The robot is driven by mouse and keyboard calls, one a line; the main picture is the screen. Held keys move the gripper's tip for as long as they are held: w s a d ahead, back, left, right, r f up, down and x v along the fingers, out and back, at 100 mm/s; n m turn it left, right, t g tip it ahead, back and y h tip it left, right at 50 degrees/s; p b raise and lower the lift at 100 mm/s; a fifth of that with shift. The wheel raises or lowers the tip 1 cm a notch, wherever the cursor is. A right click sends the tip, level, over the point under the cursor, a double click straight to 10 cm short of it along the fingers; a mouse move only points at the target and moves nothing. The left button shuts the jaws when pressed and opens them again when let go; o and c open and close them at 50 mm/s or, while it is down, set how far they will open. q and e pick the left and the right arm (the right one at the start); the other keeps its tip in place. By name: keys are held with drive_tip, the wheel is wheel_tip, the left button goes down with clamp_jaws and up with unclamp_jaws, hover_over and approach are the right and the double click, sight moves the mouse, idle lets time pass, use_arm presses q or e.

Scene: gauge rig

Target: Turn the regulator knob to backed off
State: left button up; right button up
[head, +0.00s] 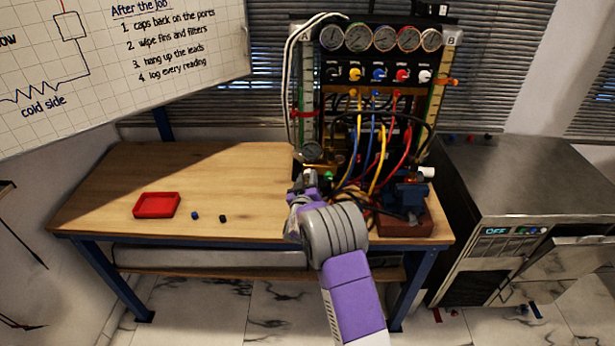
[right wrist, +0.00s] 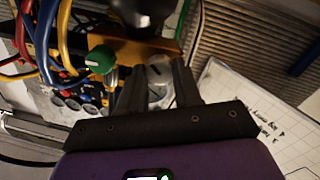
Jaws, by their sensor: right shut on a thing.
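My right gripper (head: 303,184) reaches in at the left foot of the gauge rig (head: 345,131), and its arm hides part of the rig's base. In the right wrist view its two dark fingers (right wrist: 160,78) are shut on the sides of a pale grey, rounded piece (right wrist: 160,92), which I take to be the regulator knob. Its markings and turn position are too dim to read. A round gauge (head: 311,151) sits just above the gripper. A green knob (right wrist: 101,58) is beside the fingers, apart from them. My left gripper is not in view.
Blue, yellow and red hoses (head: 383,145) hang close to the right of the gripper. A red tray (head: 157,205), a blue cap (head: 195,215) and a black cap (head: 222,218) lie on the bench's left half, otherwise clear. A steel cabinet (head: 545,185) stands right.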

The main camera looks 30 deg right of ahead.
drive_tip(key=n+p, duration=0.1)
drive_tip(key=n, duration=0.3)
drive_tip(key=shift+r+n+p, duration=0.1)
drive_tip(key=shift+n+p, duration=0.2)
drive_tip(key=shift+p, duration=0.1)
drive_tip(key=shift+n+p, duration=0.55)
drive_tip(key=shift+n, duration=1.05)
drive_tip(key=o, duration=1)
drive_tip(key=shift+o, duration=0.2)
drive_tip(key=v, duration=0.7)
drive_tip(key=shift+s+a+p, duration=0.2)
drive_tip(key=shift+s+p, duration=0.05)
drive_tip(key=shift+p, duration=0.1)
